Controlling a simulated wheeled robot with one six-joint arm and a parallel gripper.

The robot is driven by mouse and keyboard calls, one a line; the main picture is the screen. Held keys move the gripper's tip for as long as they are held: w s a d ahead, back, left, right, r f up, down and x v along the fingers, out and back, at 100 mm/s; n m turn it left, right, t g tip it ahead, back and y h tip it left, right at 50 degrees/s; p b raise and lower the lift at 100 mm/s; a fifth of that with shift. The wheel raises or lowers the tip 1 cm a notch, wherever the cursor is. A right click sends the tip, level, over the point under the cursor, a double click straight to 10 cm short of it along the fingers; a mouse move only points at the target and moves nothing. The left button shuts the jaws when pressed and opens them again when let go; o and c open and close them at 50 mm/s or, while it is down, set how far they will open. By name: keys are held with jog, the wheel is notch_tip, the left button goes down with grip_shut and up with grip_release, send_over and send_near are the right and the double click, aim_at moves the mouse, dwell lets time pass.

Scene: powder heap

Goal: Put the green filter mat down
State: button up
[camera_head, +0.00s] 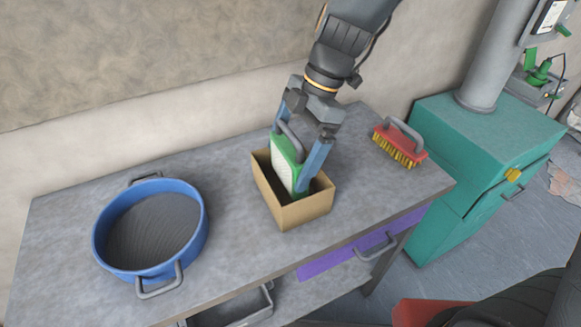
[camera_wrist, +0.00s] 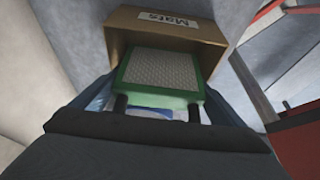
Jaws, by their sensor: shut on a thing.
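The green filter mat (camera_head: 287,161) has a green frame, a pale textured face and a grey handle. It stands tilted, with its lower part inside an open cardboard box (camera_head: 296,217) on the grey table. My gripper (camera_head: 302,150) is shut on the mat from above, with its blue fingers on either side. In the wrist view the mat (camera_wrist: 163,72) lies between the fingers, and the box (camera_wrist: 128,26) behind it has a label reading "Mats". Whether the mat touches the box floor is hidden.
A blue round sieve (camera_head: 203,222) with grey handles stands on the table (camera_head: 60,235) at the left. A red brush (camera_head: 401,140) with yellow bristles lies right of the box. A teal cabinet (camera_head: 470,150) stands beyond the table's right end. The table between sieve and box is clear.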

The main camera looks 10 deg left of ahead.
aim_at(283, 184)
jog(key=shift+f+p, duration=0.3)
jog(key=shift+f, duration=1.65)
jog(key=shift+f, duration=0.2)
jog(key=o, duration=0.9)
jog(key=shift+r, duration=0.1)
jog(key=shift+r, duration=0.15)
jog(key=b+v, duration=0.2)
jog(key=v, duration=1)
jog(key=shift+b, duration=0.3)
